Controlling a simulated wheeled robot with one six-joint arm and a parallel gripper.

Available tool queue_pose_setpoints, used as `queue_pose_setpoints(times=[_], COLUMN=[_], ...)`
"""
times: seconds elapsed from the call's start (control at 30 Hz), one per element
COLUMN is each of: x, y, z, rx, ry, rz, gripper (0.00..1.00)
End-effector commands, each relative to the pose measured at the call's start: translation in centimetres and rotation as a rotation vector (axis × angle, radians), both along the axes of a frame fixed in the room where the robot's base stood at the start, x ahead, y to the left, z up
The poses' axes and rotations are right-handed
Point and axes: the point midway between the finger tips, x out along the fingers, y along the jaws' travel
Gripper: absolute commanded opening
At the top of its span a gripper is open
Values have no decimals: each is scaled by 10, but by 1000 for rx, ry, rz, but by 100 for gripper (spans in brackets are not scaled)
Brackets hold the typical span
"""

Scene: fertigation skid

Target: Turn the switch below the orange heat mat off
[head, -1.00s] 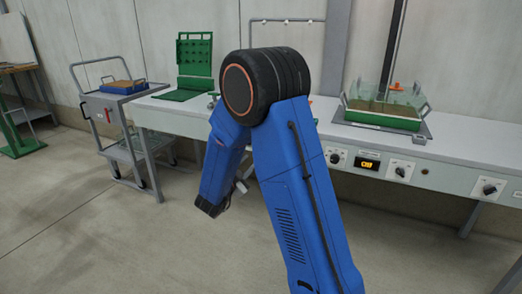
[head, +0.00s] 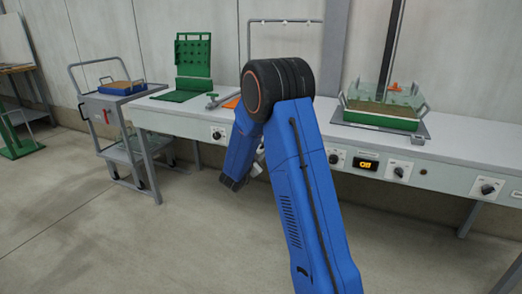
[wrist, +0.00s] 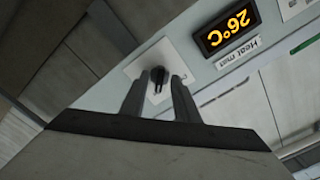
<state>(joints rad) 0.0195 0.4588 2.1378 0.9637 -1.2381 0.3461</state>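The orange heat mat (head: 232,103) shows as a small patch on the bench, mostly hidden behind my arm in the head view. In the wrist view a black rotary switch (wrist: 158,78) sits on a white plate on the bench front, beside an upside-down 26°C display (wrist: 228,27) labelled "Heat mat". My gripper (wrist: 159,75) is open, with one finger on each side of the switch knob in the picture. I cannot tell whether the fingers touch it.
Other knobs on the bench front show at the left (head: 217,134), centre (head: 336,158) and right (head: 488,188), with another lit display (head: 367,164). A green-based tray (head: 382,120) and a green pegboard (head: 193,56) stand on the bench. A cart (head: 112,105) stands at the left.

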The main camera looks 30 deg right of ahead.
Motion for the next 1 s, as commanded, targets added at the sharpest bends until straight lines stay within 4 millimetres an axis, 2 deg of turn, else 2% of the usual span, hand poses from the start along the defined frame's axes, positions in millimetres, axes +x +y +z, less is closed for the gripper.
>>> queue_pose_setpoints(times=[0.33,0.43,0.47,0.77,1.0], x=[2,2,2,2,1], y=[-3,-3,-3,-3,-3], z=[0,0,0,0,-1], rx=[-1,-1,-1,-8,-65], ry=[1,1,1,11,85], rz=[0,0,0,-1,-1], gripper=[28,4,0,0,0])
